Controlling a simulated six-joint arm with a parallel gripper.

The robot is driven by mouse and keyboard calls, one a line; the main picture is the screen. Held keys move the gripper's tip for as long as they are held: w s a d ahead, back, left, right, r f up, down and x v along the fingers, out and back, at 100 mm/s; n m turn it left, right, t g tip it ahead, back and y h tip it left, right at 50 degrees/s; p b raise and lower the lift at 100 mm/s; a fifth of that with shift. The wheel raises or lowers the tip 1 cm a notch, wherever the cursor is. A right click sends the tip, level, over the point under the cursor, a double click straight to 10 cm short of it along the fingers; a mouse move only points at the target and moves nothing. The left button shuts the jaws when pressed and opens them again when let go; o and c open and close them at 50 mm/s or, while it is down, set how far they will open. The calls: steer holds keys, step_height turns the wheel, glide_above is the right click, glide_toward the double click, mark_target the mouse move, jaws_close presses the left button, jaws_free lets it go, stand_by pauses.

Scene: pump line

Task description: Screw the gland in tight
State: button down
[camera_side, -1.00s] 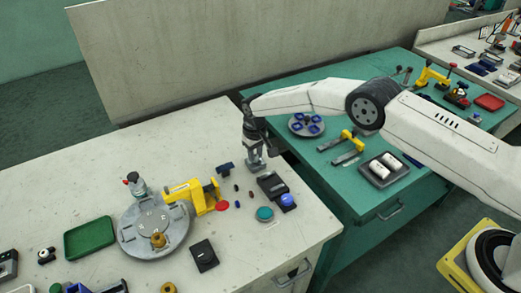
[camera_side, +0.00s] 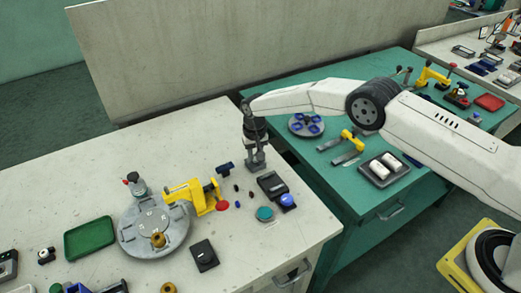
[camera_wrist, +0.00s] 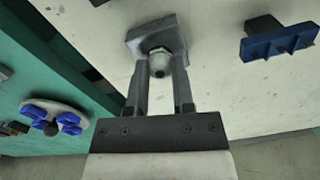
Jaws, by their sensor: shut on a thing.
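In the wrist view my gripper (camera_wrist: 160,72) is shut on the gland (camera_wrist: 161,62), a small pale grey fitting with a dark hole in its end. The gland sits against a grey block (camera_wrist: 137,38), in line with it. How deep its thread sits in the block is hidden. In the side view my gripper (camera_side: 257,164) points straight down at the right part of the pale bench, over the grey block. The gland is too small and too covered by the fingers to make out there.
A dark blue holder (camera_side: 225,168) stands close left of my gripper; the wrist view shows it too (camera_wrist: 280,42). A yellow clamp (camera_side: 195,195) and a round grey plate (camera_side: 150,245) are further left. The bench behind is clear.

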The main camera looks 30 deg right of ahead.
steer(key=m, duration=0.5)
steer(key=shift+m, duration=0.3)
steer(key=shift+m, duration=0.5)
steer(key=m, duration=0.5)
steer(key=shift+m, duration=0.3)
stand_by(0.3)
steer(key=shift+m, duration=0.5)
steer(key=m, duration=0.6)
